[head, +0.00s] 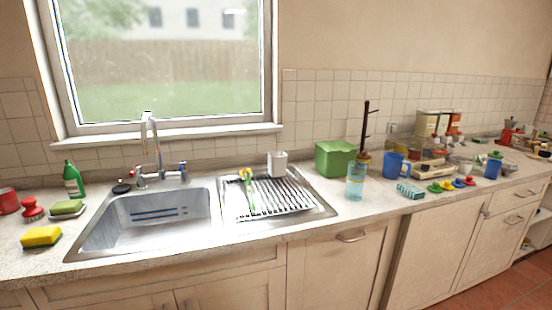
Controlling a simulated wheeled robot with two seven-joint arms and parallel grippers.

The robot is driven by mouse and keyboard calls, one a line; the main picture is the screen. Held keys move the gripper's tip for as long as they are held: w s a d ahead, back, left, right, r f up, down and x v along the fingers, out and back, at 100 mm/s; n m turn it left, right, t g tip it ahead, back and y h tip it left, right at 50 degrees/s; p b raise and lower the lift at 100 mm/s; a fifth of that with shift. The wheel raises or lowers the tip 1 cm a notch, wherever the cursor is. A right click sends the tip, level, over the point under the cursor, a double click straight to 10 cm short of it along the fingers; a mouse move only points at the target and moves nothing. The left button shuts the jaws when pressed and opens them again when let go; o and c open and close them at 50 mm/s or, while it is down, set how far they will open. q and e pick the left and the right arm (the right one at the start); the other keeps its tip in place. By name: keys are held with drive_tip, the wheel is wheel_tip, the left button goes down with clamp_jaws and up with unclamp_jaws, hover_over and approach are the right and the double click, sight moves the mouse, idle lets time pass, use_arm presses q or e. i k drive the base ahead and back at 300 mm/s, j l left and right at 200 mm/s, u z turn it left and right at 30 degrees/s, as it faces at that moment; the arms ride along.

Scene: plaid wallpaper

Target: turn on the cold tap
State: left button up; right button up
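A chrome mixer tap (158,160) with a tall curved spout stands behind the sink (98,243), under the window. It has a handle on its left side (140,179) and another on its right side (183,171). Small red and blue colour marks show on the tap, but they are too small to tell clearly which handle is cold. No running water can be made out under the spout. Neither of my grippers is in view.
A white cup (277,163) and a green brush stand at the drainer (320,209). A green box (335,158) is further right. The basin looks empty.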

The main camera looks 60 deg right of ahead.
sight(182, 164)
drive_tip(key=z, duration=1.1)
drive_tip(key=i+z, duration=0.1)
drive_tip(key=i, duration=0.5)
drive_tip(key=i+j+z, duration=0.1)
drive_tip(key=i, duration=0.55)
